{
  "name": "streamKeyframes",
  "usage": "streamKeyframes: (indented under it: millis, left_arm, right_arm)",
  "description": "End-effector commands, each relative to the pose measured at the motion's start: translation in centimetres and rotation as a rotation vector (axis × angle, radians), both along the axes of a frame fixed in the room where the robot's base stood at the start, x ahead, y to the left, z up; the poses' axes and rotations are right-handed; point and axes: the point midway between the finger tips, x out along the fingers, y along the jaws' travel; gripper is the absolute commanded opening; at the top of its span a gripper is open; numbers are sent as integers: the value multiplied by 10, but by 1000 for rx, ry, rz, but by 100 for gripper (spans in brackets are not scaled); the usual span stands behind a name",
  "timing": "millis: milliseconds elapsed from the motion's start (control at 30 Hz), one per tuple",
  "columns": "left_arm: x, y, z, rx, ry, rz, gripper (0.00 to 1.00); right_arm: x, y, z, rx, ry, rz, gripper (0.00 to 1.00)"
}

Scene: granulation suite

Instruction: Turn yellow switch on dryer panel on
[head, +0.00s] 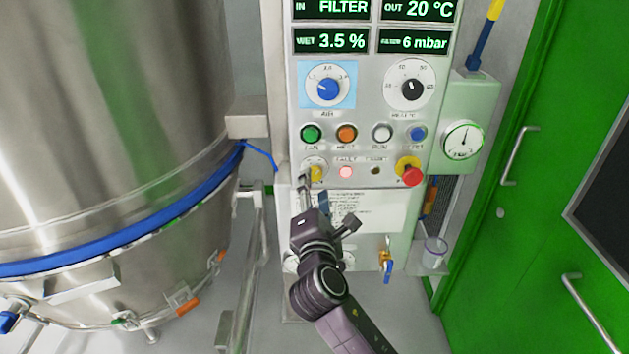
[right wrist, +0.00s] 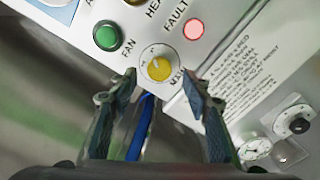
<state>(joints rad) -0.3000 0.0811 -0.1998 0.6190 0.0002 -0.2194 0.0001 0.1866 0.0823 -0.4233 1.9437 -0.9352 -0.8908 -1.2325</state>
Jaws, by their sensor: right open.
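The yellow switch (head: 316,173) sits low on the left of the dryer panel (head: 372,108), below the green button. In the right wrist view the yellow switch (right wrist: 159,68) is a round knob on a pale round plate, just beyond the fingertips. My right gripper (head: 309,190) is at the panel in front of the switch and hides part of it. In the right wrist view the right gripper (right wrist: 161,86) is open, with its two fingers spread on either side below the knob. I see nothing between the fingers. My left gripper is not in view.
A lit red fault lamp (head: 345,172) is right of the switch, and a red emergency button (head: 411,176) on yellow is farther right. Green (head: 311,133) and orange (head: 346,134) buttons are above. A steel vessel (head: 110,120) stands left, a green door (head: 540,170) right.

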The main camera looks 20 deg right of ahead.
Motion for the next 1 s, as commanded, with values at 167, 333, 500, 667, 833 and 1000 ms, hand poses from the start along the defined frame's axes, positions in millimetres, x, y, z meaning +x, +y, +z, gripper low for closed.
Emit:
streamKeyframes:
  millis: [167, 333, 500, 667, 833, 1000]
  left_arm:
    - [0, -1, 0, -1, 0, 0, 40]
    - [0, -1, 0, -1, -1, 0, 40]
    - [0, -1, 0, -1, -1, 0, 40]
    - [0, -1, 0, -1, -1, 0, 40]
    - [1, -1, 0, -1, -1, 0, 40]
    - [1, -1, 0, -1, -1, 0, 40]
  right_arm:
    - [-39, 12, -1, 4, 3, 2, 45]
    - [-66, 19, -1, 2, 2, 1, 45]
    - [-78, 22, -1, 2, 2, 0, 45]
    - [-80, 23, 0, 1, 1, 0, 45]
    - [-79, 23, 0, 1, 1, 0, 45]
    - [-79, 23, -2, 3, 3, 1, 45]
